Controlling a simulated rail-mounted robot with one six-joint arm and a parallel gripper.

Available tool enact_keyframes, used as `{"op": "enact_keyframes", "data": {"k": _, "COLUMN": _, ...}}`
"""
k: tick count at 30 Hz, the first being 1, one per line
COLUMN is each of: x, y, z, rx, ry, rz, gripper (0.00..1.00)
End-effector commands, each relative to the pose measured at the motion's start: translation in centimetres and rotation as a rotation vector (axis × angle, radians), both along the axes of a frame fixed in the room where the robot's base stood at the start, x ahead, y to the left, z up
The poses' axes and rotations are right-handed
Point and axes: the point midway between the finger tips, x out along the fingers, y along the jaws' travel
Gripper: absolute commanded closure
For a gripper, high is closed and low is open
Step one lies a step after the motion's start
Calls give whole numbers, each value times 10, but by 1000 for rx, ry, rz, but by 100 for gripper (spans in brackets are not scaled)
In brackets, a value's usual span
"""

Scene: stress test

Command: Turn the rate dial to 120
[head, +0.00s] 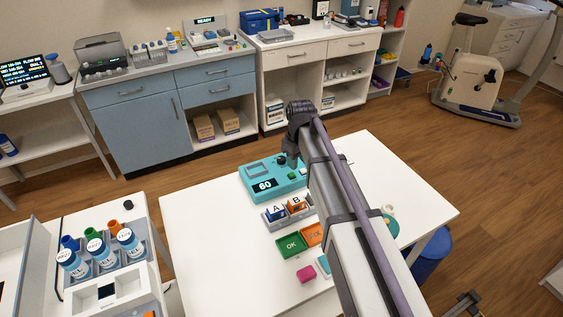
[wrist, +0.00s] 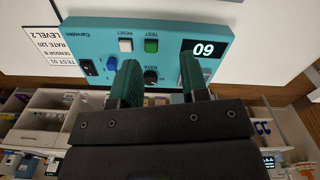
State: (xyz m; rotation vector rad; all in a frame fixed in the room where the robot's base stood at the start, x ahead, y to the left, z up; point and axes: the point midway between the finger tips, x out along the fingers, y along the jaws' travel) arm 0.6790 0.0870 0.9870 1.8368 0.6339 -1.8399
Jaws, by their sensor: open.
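The teal test device (head: 247,183) stands on the white table, and its display (head: 264,185) reads 60. The wrist view shows the device (wrist: 85,40) upside down, with the display (wrist: 203,48) also reading 60. The black rate dial (wrist: 151,76) shows between the two green fingers, partly hidden at its lower side. My gripper (wrist: 159,62) is open, its fingers apart on either side of the dial. I cannot tell whether they touch it. In the head view my gripper (head: 293,160) is over the device's far side, and my arm covers its right part.
The A/B sensor tray (head: 280,220), green OK tray (head: 291,245) and orange tray (head: 312,235) stand close by. The table's left is clear.

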Motion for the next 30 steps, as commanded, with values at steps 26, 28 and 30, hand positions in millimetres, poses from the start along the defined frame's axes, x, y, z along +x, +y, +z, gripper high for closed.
{"op": "enact_keyframes", "data": {"k": 26, "x": 141, "y": 46, "z": -56, "rx": 2, "ry": 0, "rz": 1322, "gripper": 41}}
{"op": "enact_keyframes", "data": {"k": 28, "x": 141, "y": 46, "z": -74, "rx": 2, "ry": 0, "rz": 1322, "gripper": 41}}
{"op": "enact_keyframes", "data": {"k": 30, "x": 141, "y": 46, "z": -90, "rx": 2, "ry": 0, "rz": 1321, "gripper": 41}}
